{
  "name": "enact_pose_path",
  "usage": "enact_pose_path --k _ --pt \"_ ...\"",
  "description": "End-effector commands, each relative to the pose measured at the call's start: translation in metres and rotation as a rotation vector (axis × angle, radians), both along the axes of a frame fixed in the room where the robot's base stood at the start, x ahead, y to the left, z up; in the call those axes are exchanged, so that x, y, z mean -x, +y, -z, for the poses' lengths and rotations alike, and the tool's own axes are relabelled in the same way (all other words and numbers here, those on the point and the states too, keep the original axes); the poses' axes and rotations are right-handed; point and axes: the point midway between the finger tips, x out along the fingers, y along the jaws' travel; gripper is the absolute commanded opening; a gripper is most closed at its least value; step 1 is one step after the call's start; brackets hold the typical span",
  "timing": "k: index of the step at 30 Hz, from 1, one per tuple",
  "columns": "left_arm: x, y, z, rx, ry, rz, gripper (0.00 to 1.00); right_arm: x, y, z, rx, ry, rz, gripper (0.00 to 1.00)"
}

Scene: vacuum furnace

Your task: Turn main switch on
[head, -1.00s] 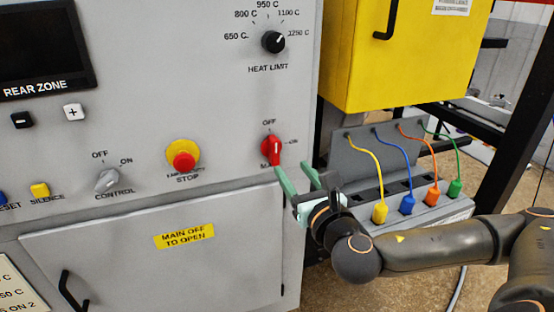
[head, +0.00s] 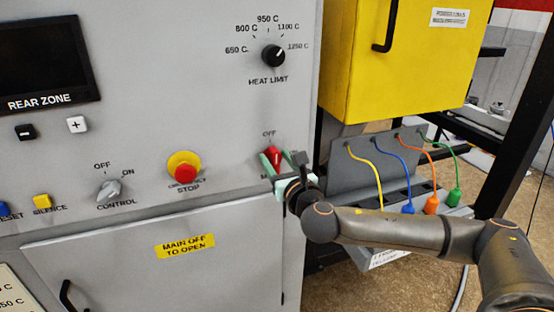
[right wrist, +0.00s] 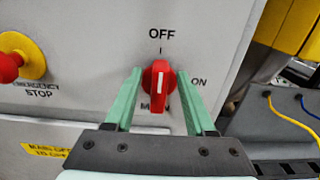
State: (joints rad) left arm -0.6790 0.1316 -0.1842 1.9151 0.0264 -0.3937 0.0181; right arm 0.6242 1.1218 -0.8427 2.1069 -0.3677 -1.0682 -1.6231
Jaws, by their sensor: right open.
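The main switch is a red rotary knob (head: 273,156) on the grey panel, partly hidden by my right gripper in the head view. In the right wrist view the red knob (right wrist: 157,86) shows clearly, its white line near upright and toward OFF, with ON to its right. My right gripper (head: 275,164) is open, its green fingers on either side of the knob. In the right wrist view the fingers (right wrist: 158,75) stand left and right of it, with a small gap on each side. My left gripper is not in view.
A red and yellow emergency stop button (head: 184,167) is left of the switch. The heat limit knob (head: 273,55) is above. A yellow box (head: 395,60) and a socket unit with coloured plugs (head: 432,203) stand to the right.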

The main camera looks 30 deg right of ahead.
Motion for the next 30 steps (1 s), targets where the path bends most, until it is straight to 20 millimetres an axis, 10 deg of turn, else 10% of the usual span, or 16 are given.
enact_pose_path --k 16,30 --pt "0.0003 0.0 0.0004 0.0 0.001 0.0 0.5 0.0004 0.0 0.0 0.0 0.0 0.0 0.0" --pt "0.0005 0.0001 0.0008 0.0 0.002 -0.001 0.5 0.0005 -0.0001 0.0004 -0.012 -0.003 0.0 0.0"
